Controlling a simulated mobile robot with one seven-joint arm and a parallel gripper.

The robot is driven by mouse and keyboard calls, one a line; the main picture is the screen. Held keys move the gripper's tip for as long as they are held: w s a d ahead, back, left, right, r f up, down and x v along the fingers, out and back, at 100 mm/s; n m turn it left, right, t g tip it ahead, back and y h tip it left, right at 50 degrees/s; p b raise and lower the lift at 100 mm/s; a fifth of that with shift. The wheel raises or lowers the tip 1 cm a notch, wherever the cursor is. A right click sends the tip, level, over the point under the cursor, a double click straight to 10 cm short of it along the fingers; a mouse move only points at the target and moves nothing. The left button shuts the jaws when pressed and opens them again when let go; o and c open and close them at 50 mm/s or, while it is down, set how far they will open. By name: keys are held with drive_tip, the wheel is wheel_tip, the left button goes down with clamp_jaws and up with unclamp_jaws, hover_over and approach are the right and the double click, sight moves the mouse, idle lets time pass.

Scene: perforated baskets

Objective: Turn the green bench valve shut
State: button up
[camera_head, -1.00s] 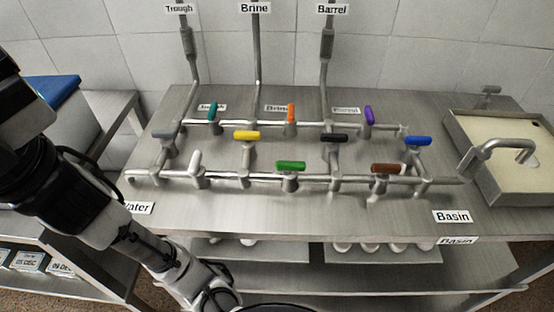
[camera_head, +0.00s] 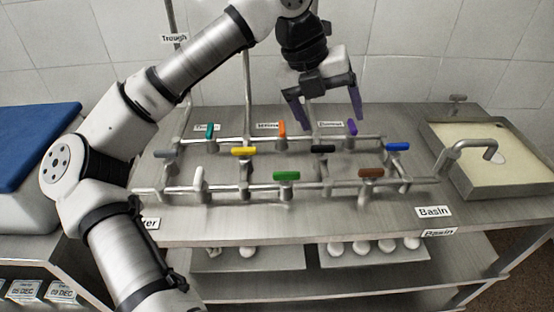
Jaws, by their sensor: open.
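The green bench valve (camera_head: 286,176) is on the front pipe run of the bench, near its middle. Its handle lies left to right, along the front pipe. My gripper (camera_head: 328,118) is open and empty, with its fingers pointing down. In the picture it is above and right of the green valve, over the back part of the bench near the purple valve (camera_head: 352,128). It appears raised above the pipes and apart from the green handle.
Yellow (camera_head: 243,151), black (camera_head: 323,149), orange (camera_head: 282,129), teal (camera_head: 210,131), blue (camera_head: 397,146), brown (camera_head: 371,173) and white (camera_head: 198,176) handles stand around it. A filled basin (camera_head: 437,155) with a spout is at right.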

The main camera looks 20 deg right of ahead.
sight(286, 172)
drive_tip(key=w+a+f+n+t+y, duration=0.1)
drive_tip(key=w+a+f+n+y, duration=0.25)
drive_tip(key=w+a, duration=0.2)
drive_tip(key=shift+m+y, duration=0.25)
drive_tip(key=shift+y, duration=0.2)
drive_tip(key=f+p, duration=0.1)
drive_tip(key=f, duration=0.3)
drive_tip(key=f+p, duration=0.1)
drive_tip(key=f, duration=0.4)
drive_tip(key=f+p, duration=0.1)
drive_tip(key=f, duration=0.3)
drive_tip(key=shift+s+a+f, duration=0.1)
drive_tip(key=shift+s+f, duration=0.05)
drive_tip(key=shift+s, duration=0.25)
drive_tip(key=shift+c, duration=0.3)
drive_tip(key=c, duration=0.9)
